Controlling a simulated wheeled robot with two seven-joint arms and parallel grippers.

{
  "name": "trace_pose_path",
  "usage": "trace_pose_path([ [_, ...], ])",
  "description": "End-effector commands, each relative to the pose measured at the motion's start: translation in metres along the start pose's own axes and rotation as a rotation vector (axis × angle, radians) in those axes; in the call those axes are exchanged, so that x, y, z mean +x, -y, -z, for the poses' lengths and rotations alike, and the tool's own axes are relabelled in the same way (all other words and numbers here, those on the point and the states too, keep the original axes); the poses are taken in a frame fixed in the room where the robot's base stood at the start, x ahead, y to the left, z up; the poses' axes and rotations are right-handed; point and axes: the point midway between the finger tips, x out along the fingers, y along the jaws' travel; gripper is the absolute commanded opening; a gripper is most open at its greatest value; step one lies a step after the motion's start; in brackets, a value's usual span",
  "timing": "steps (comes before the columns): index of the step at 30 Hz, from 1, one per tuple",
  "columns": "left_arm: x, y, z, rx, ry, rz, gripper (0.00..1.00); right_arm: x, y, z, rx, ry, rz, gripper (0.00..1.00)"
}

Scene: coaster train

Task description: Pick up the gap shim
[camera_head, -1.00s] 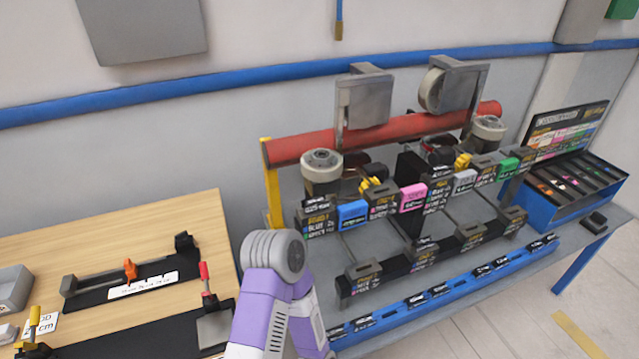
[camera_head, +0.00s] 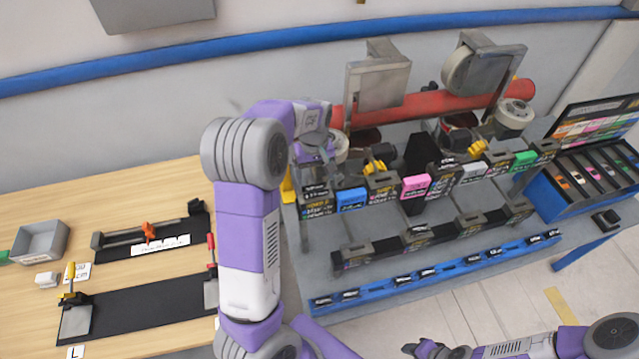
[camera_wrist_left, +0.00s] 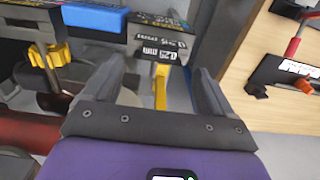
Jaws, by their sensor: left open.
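I cannot tell for certain which piece is the gap shim. Small coloured pieces (camera_head: 580,176) lie in slots of the blue tray at the far right, too small to read. My left gripper (camera_head: 318,158) is at the left end of the grey rack, above a black label stand (camera_head: 318,205). In the left wrist view the left gripper (camera_wrist_left: 160,85) is open and empty. The black label stand (camera_wrist_left: 160,32) and a yellow post (camera_wrist_left: 160,88) show beyond and between its fingers. My right gripper (camera_head: 430,348) is low at the bottom edge; its jaws are unclear.
A blue block (camera_head: 351,199) and a pink block (camera_head: 415,186) stand along the label row. A red pipe (camera_head: 430,103) runs behind. A wooden table (camera_head: 150,200) with black fixtures is at left. A blue rail (camera_head: 440,270) edges the front.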

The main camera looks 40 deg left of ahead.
Motion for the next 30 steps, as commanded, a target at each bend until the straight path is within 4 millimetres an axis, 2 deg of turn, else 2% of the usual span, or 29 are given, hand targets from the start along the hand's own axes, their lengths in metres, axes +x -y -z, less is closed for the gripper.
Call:
trace_pose_path([
  [12,0.057,-0.003,0.002,0.004,0.004,0.001,0.85,-0.009,0.003,-0.001,0.0,0.001,0.0,0.38],
  [21,0.062,-0.003,0.002,0.004,0.0,-0.002,0.85,-0.009,0.003,-0.001,0.0,0.0,0.0,0.38],
  [23,0.062,-0.003,0.002,0.004,0.0,-0.002,0.77,-0.009,0.003,-0.001,0.0,0.0,0.0,0.38],
  [30,0.062,-0.003,0.002,0.004,0.0,-0.002,0.41,-0.009,0.003,-0.001,0.0,0.0,0.0,0.38],
])
